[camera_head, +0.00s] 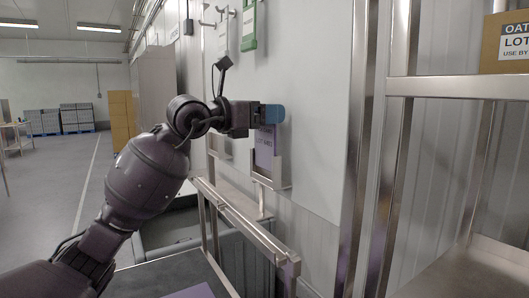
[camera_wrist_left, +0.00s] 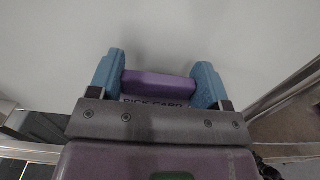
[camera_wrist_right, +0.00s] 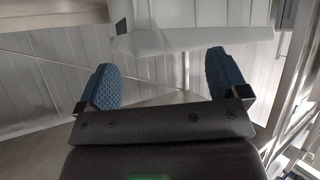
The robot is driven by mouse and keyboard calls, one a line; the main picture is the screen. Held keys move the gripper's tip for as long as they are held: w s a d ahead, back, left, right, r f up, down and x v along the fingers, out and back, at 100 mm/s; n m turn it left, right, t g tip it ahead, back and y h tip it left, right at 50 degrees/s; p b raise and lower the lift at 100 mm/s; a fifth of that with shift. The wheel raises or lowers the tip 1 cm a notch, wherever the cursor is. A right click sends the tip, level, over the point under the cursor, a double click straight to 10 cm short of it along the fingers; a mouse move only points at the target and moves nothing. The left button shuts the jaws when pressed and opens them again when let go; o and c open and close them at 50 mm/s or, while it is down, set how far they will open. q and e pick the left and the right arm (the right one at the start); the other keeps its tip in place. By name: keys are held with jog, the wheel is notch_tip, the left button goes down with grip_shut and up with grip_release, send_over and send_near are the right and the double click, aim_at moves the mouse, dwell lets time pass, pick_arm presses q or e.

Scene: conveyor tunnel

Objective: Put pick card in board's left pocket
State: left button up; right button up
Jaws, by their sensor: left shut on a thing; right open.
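My left gripper (camera_head: 270,114) is shut on the purple pick card (camera_head: 264,148), in front of the white board (camera_head: 315,110). The left wrist view shows the card's purple top edge (camera_wrist_left: 158,86) between both blue fingers, with "PICK CARD" lettering partly covered. In the head view the card hangs upright below the fingers, its lower part at a metal pocket (camera_head: 271,184). I cannot tell how deep it sits there. Another pocket (camera_head: 219,146) is farther left on the board. My right gripper (camera_wrist_right: 165,80) is open and empty, seen only in its own wrist view.
A green clip holder (camera_head: 249,28) and hooks are higher on the board. A metal rail (camera_head: 245,222) stands below the pockets. A steel rack (camera_head: 455,87) with a cardboard box (camera_head: 505,42) is at right.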

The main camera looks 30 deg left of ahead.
aim_at(280, 82)
pick_arm(q)
jog(key=shift+r, duration=0.1)
jog(key=shift+r+p, duration=0.9)
jog(key=shift+r, duration=0.75)
jog(key=shift+r+p, duration=0.65)
jog(key=shift+r, duration=0.85)
pick_arm(e)
notch_tip(280, 82, up, 3)
jog(key=shift+r, duration=0.1)
jog(key=shift+s, duration=0.15)
